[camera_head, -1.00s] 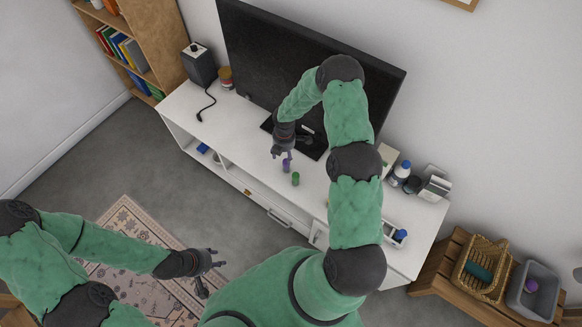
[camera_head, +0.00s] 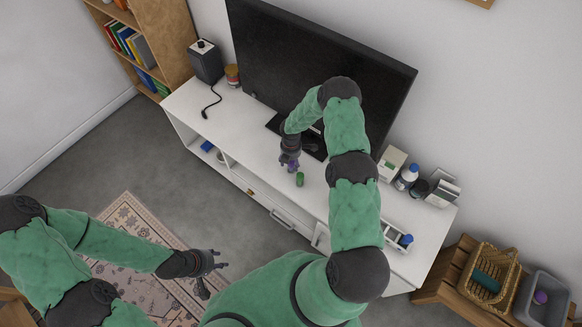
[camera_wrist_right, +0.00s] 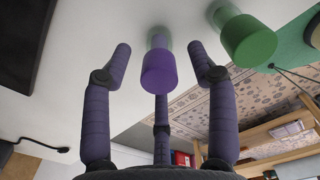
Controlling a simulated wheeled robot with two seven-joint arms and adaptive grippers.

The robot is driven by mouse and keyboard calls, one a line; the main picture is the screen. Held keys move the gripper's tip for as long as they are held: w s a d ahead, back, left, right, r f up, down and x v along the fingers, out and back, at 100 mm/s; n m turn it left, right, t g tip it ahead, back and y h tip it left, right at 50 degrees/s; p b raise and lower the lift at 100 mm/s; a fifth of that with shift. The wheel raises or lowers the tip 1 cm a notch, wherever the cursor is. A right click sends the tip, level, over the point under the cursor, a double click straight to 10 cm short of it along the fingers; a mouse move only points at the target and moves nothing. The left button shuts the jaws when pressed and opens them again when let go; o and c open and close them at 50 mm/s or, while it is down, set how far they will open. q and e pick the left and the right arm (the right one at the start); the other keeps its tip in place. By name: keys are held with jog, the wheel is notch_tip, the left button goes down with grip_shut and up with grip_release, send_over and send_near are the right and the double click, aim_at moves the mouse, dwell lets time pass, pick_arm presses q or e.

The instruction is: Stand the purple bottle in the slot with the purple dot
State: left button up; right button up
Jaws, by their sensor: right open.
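The purple bottle (camera_wrist_right: 158,72) stands on the white cabinet top, between the spread fingers of my right gripper (camera_wrist_right: 160,55) in the right wrist view. The fingers are open, with gaps to either side of the bottle. In the head view, my right gripper (camera_head: 291,162) hides most of the bottle. My left gripper (camera_head: 206,271) is open and empty above the rug, away from the cabinet. A white holder (camera_head: 392,248) with a blue-capped bottle (camera_head: 405,240) is at the right end of the cabinet. I cannot make out a purple dot.
A green bottle (camera_head: 299,179) stands close beside the purple one. The TV (camera_head: 300,65) rises behind my right arm. Several boxes and bottles, including a white bottle (camera_head: 406,177), fill the back right. A grey bin (camera_head: 527,306) holds a purple item. The cabinet top's left half is mostly clear.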

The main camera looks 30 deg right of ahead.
jog(key=shift+f, duration=0.45)
grip_shut()
jog(key=shift+r, duration=0.1)
